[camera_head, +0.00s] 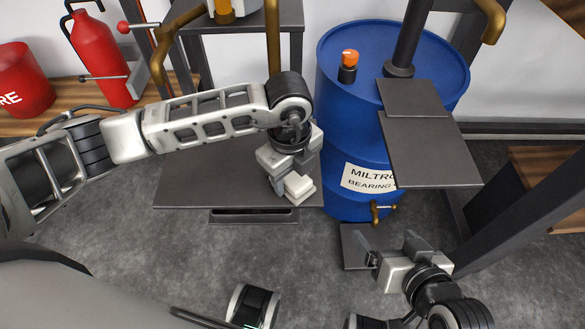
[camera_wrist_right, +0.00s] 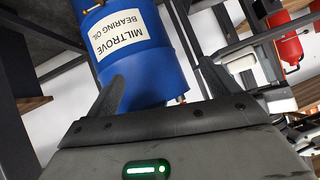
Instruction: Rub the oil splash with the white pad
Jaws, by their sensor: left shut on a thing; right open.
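The white pad (camera_head: 299,188) is in the jaws of my left gripper (camera_head: 284,176), which is shut on it over the right part of a dark grey plate (camera_head: 215,185). I cannot tell whether the pad touches the plate. I cannot make out an oil splash; the gripper and pad hide part of the plate. My right gripper (camera_head: 386,246) is open and empty, low in front of the blue drum. In the right wrist view its two fingers (camera_wrist_right: 160,95) stand wide apart, with the drum beyond.
The blue drum (camera_head: 340,110) bears a white oil label (camera_head: 368,180), an orange-capped bottle (camera_head: 348,66) and a small tap (camera_head: 375,212). A grey shelf plate (camera_head: 430,150) juts out at its right. Red extinguisher (camera_head: 95,50) and red bucket (camera_head: 22,80) stand at the left.

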